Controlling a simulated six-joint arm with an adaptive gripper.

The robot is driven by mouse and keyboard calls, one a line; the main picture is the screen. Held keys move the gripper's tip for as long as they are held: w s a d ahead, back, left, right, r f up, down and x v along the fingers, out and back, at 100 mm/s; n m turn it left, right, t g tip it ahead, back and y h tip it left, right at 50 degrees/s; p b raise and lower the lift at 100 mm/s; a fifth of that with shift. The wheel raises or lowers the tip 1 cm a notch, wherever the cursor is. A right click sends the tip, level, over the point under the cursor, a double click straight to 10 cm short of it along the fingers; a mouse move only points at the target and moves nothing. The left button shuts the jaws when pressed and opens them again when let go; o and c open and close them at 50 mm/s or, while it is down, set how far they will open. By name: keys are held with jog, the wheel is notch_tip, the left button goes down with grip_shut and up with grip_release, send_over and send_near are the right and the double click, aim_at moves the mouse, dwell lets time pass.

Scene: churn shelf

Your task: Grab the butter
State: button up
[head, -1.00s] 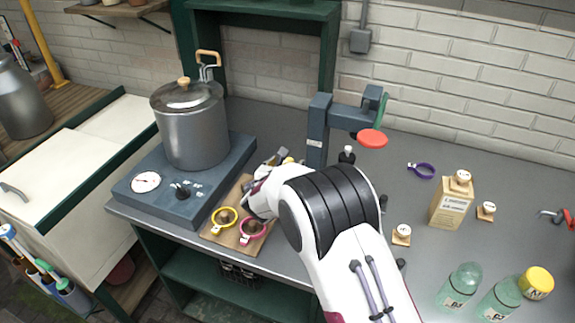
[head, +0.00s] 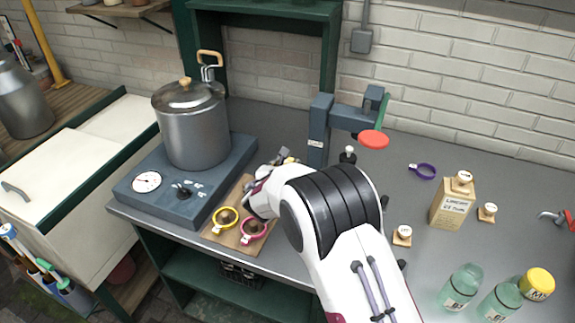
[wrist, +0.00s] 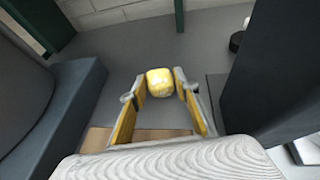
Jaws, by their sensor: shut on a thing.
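The butter is a small pale yellow lump (wrist: 160,82), seen in the wrist view between the fingertips of my gripper (wrist: 160,88). The yellow-lined fingers are closed on its two sides. In the head view, my gripper (head: 284,158) is over the far part of the wooden board, between the hotplate and the dark stand. My own arm hides much of it there, and the butter is hard to make out in that view.
A steel pot (head: 193,125) stands on the blue-grey hotplate (head: 150,208) to the left. A dark stand (head: 319,130) rises close on the right. A wooden board (head: 217,239) bears a yellow ring (head: 225,220) and a pink ring (head: 252,231). Bottles (head: 462,286) stand at front right.

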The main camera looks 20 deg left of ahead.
jog(key=shift+r, duration=4.95)
